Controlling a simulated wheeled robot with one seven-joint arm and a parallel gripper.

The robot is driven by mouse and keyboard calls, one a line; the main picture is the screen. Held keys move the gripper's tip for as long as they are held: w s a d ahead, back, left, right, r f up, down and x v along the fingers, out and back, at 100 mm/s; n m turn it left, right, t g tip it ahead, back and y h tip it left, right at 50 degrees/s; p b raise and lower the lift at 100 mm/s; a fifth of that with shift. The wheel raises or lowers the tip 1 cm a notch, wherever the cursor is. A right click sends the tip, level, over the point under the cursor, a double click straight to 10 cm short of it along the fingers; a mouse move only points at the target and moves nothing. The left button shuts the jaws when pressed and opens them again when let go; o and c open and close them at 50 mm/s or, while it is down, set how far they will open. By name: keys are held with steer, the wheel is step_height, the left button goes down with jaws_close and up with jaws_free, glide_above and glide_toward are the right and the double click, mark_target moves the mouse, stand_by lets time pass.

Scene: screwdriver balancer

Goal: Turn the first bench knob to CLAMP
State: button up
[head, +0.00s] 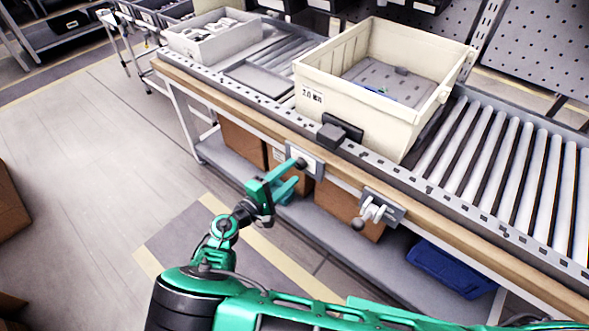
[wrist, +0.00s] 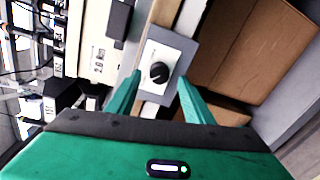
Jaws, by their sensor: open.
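In the wrist view a round black knob (wrist: 159,73) sits on a pale plate (wrist: 172,52) on the bench front. My green gripper (wrist: 159,79) is open, with one finger on each side of the knob in the picture. I cannot tell whether the fingers touch it. The knob's marks are too small to read. In the head view my gripper (head: 284,178) is at the bench's front edge, by the plate (head: 305,156) with the dark knob (head: 300,164). A second plate (head: 393,206) with a white-handled control (head: 371,211) is further right along the front.
A cream bin (head: 322,77) stands on the roller conveyor (head: 500,150), with a small black box (head: 336,134) at its front. Cardboard boxes (head: 345,206) and a blue bin (head: 452,268) are on the shelf below.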

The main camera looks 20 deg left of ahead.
steer(key=v, duration=0.7)
steer(key=shift+s+a, duration=0.2)
steer(key=shift+s, duration=0.15)
